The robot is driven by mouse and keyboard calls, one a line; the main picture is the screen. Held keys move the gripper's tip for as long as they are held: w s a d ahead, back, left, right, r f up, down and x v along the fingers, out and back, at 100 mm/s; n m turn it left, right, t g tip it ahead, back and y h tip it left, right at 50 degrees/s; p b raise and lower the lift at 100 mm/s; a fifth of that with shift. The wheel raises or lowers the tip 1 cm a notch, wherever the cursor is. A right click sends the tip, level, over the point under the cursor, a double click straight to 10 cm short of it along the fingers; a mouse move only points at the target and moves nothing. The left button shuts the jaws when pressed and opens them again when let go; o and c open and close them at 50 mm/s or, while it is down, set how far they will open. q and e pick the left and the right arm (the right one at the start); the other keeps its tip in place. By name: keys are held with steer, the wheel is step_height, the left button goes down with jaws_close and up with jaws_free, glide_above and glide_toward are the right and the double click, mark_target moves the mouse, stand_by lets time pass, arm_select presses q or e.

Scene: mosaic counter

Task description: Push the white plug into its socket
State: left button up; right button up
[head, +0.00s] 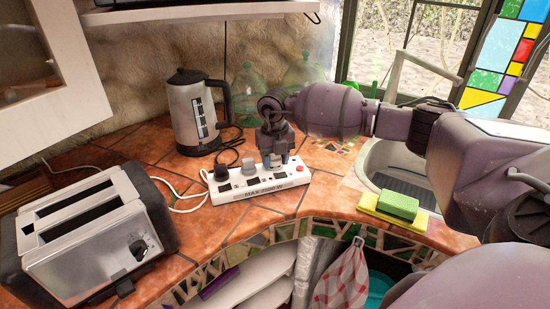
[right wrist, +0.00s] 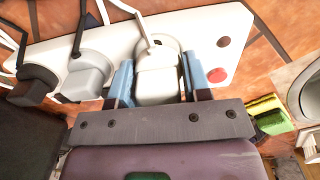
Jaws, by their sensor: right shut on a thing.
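A white power strip (head: 235,194) lies on the tiled counter; it also shows in the right wrist view (right wrist: 215,30). My right gripper (head: 276,163) points down over the right half of the strip. In the right wrist view its blue fingers (right wrist: 157,82) are shut on the white plug (right wrist: 158,86), one on each side. The plug is over a round socket (right wrist: 164,42) whose far rim shows. I cannot tell how deep the plug sits. In the head view the gripper hides most of the plug. My left gripper is not in view.
A black plug (right wrist: 38,82) and a grey plug (right wrist: 88,75) sit on the strip beside the white one. A red button (right wrist: 217,75) is at its other end. A kettle (head: 190,110) stands behind, a toaster (head: 95,235) at left, sponges (head: 398,205) by the sink at right.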

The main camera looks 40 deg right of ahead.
steer(key=shift+f, duration=0.2)
steer(key=shift+f, duration=0.25)
steer(key=o, duration=0.9)
steer(key=shift+a, duration=0.1)
steer(key=shift+o, duration=0.3)
steer(key=shift+s+f, duration=0.1)
